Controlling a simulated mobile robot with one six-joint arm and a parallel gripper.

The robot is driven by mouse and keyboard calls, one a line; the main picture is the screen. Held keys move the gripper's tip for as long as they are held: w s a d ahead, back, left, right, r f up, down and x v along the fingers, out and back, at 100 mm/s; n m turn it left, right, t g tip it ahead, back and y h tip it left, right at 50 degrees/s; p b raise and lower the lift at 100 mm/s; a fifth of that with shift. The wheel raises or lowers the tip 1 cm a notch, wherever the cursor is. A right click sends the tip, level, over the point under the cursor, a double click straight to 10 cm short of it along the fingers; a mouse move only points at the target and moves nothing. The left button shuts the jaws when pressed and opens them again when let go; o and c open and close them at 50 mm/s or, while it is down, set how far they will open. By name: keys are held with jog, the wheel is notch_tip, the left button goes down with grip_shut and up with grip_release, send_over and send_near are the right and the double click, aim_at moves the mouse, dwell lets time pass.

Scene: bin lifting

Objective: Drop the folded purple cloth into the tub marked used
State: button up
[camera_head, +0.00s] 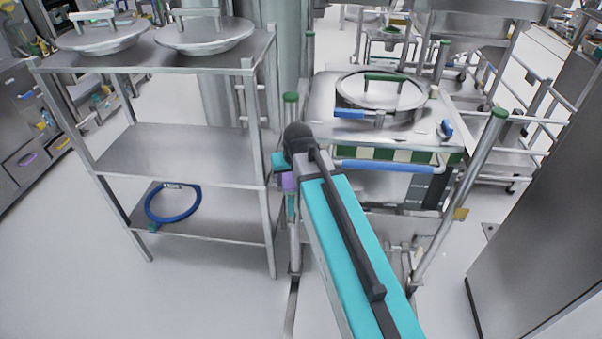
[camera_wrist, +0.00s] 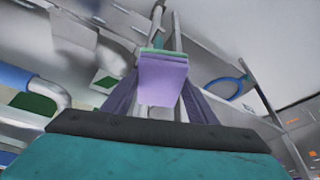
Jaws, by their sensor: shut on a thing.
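The folded purple cloth (camera_wrist: 162,82) is between the fingertips of my gripper (camera_wrist: 165,95) in the wrist view, with a green layer along its upper edge. In the head view a small purple patch of the cloth (camera_head: 289,182) shows beside the end of my arm, between the shelf rack and the steel cart. My gripper is shut on the cloth and holds it off the floor. My arm hides most of the gripper in the head view. I cannot make out a tub marked used in either view.
A steel shelf rack (camera_head: 180,150) stands at the left, with lidded pans (camera_head: 204,35) on top and a blue ring (camera_head: 173,204) on its bottom shelf. A steel cart with a round lid (camera_head: 380,92) and blue handle (camera_head: 387,166) is ahead. A steel cabinet (camera_head: 545,200) is at right.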

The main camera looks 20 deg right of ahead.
jog(key=shift+a+f+b, duration=0.1)
jog(key=shift+f+b, duration=0.8)
jog(key=shift+f, duration=0.5)
jog(key=shift+d, duration=0.95)
jog(key=shift+s, duration=0.15)
